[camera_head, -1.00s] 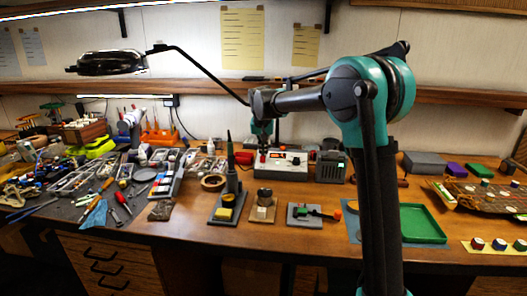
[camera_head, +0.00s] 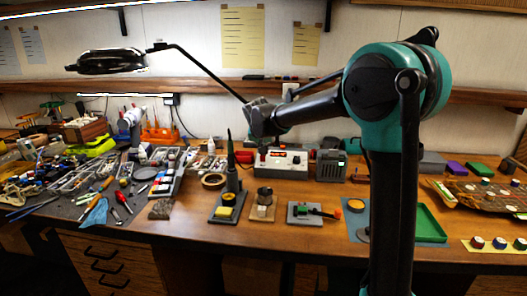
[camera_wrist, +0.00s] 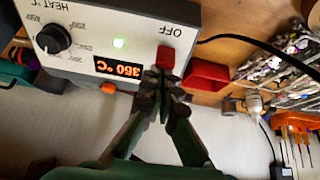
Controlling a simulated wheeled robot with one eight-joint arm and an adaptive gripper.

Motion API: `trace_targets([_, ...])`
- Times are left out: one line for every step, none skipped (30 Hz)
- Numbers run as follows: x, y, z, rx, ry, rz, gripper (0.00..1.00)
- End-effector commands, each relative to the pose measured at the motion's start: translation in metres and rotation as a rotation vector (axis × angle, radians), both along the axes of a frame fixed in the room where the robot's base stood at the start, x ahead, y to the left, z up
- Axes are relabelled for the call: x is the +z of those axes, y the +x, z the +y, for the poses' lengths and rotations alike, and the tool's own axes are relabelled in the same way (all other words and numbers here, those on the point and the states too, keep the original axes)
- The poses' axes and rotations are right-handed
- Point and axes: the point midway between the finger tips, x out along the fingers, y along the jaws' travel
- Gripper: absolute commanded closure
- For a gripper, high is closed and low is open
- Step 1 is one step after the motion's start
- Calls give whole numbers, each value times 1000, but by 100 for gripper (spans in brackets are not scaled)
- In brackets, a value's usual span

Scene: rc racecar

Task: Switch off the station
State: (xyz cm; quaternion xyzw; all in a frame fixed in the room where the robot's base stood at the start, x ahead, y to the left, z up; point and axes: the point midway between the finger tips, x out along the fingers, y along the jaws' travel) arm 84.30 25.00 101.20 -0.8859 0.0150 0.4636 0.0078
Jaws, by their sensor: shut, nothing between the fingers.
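The station (camera_head: 285,162) is a pale box at the back of the bench, left of a dark grey box. In the wrist view its front panel (camera_wrist: 80,62) appears upside down.
A red bin (camera_wrist: 205,74) sits beside the station's button end. A soldering iron stand (camera_head: 229,195) and a small brass-coloured pot (camera_head: 264,196) stand in front of the station. A lamp arm (camera_head: 205,72) crosses above. Dense tools cover the left bench.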

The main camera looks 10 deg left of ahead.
Motion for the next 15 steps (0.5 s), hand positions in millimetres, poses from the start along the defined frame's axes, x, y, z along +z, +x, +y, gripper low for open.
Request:
trace_targets([-1, -5, 1, 4, -2, -44, 100])
trace_targets([-1, -6, 1, 4, -3, -73, 100])
trace_targets([-2, -8, 1, 4, -4, -110, 100])
trace_targets([-2, -10, 1, 4, -5, -137, 100])
trace_targets([-2, -11, 2, 4, -5, -164, 100])
trace_targets([-3, -13, 1, 4, -7, -199, 100])
trace_targets([-3, -14, 1, 4, -7, -226, 100])
trace_targets([-3, -16, 1, 4, -9, -250, 100])
trace_targets([-4, -17, 2, 4, -9, -284, 100])
trace_targets([-4, -17, 1, 3, -10, -296, 100])
trace_targets([-3, -16, 1, 1, -9, -291, 100])
trace_targets([-3, -16, 1, 1, -9, -289, 100])
trace_targets([-3, -16, 1, 1, -9, -289, 100])
trace_targets([-3, -16, 1, 0, -10, -288, 100])
trace_targets([-3, -15, 1, 0, -10, -288, 100])
